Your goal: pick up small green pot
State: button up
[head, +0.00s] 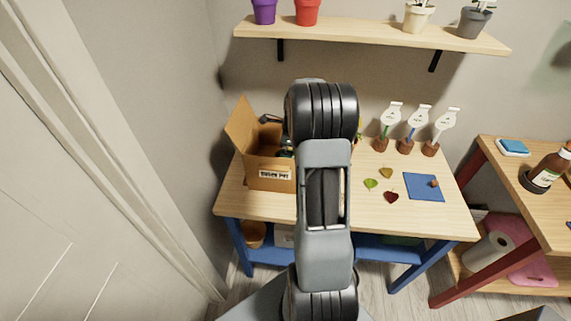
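I cannot make out a small green pot for certain. A small patch of dark green shows at the right side of the open cardboard box (270,178), next to my arm, but it is too covered to identify. My own arm stands upright across the middle of the picture and hides part of the table and the box's right side. My gripper does not show clearly; its fingers are hidden or out of the picture.
On the wooden table (430,218) are a blue mat (424,187), several leaf-shaped pieces, and three brown pots with white tags (408,145). A wall shelf (360,35) above holds purple (264,11), red (307,12), cream (417,18) and grey (473,22) pots. A bottle (546,172) stands at right.

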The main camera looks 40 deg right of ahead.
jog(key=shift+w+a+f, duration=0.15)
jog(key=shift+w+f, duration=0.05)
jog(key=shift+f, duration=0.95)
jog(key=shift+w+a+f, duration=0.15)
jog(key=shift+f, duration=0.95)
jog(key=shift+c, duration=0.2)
